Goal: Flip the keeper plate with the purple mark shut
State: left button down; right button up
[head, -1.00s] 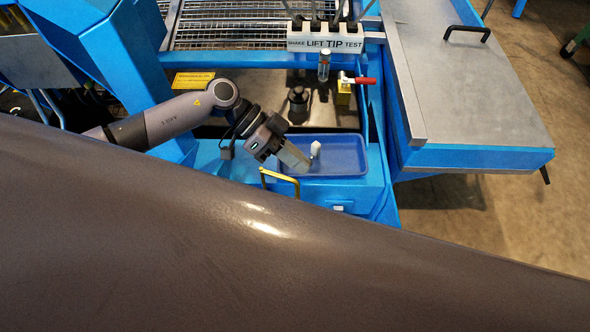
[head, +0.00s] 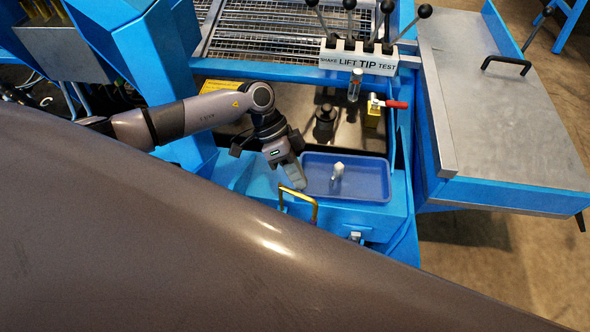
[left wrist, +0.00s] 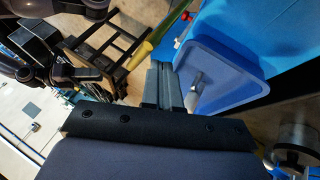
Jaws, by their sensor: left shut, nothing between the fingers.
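No keeper plate with a purple mark can be made out in either view. My left gripper (head: 296,184) is shut and empty, pointing down at the left edge of the blue tray (head: 375,196). In the left wrist view its closed fingers (left wrist: 168,88) lie beside the same tray (left wrist: 225,62). A yellow handle (head: 316,212) stands just in front of the fingertips; whether they touch it, I cannot tell. My right gripper is not in view.
A small white-topped object (head: 338,172) stands in the tray. Behind are a dark knobbed post (head: 325,122), a red-handled valve (head: 393,104) and a lever panel (head: 358,58). A large dark surface covers the lower left foreground. A grey-topped bench (head: 500,110) is at right.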

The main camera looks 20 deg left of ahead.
pick_arm(q)
jog(key=b+x, duration=0.1)
jog(key=x, duration=0.5)
dwell(0.3)
